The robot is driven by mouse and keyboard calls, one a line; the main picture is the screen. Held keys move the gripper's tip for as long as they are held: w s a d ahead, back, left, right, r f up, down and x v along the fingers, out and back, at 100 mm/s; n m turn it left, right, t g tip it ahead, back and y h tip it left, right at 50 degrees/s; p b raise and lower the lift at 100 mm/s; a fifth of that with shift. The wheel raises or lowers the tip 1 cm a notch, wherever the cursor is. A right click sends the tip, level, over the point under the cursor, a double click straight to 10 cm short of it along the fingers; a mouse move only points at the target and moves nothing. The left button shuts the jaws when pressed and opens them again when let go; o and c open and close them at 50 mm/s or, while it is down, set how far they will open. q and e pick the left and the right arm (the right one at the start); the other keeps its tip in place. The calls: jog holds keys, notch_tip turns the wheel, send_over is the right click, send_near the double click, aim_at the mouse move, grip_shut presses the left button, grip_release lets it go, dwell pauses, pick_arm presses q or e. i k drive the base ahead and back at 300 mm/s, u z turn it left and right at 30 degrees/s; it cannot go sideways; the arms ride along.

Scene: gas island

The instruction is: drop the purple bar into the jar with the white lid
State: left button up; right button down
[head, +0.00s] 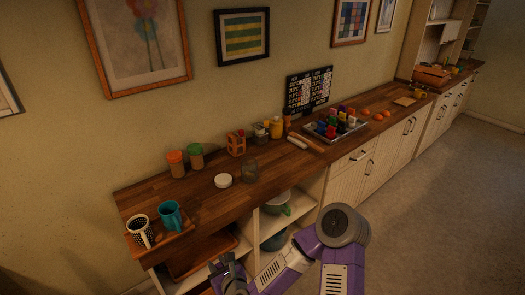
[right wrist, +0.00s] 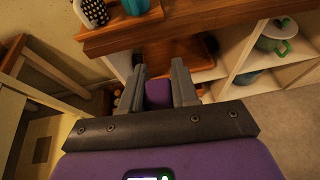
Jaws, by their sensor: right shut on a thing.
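My right gripper (head: 228,266) is low in front of the counter's left end, below the mugs. In the right wrist view its two fingers (right wrist: 158,88) are shut on the purple bar (right wrist: 158,94), which shows between them. In the head view I cannot make out the bar. The jar looks uncovered. My left gripper is not in view.
On the wooden counter (head: 300,170) stand a white dotted mug (head: 140,232), a teal mug (head: 171,216), an orange-lidded jar (head: 175,164) and a green-lidded jar (head: 196,156). A tray of coloured things (head: 335,127) is farther right. Open shelves lie below the counter's edge.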

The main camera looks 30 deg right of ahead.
aim_at(248, 175)
jog(key=u, duration=0.05)
jog(key=k, duration=0.55)
jog(key=z, duration=1.4)
jog(key=i, duration=2.1)
jog(key=u, duration=0.9)
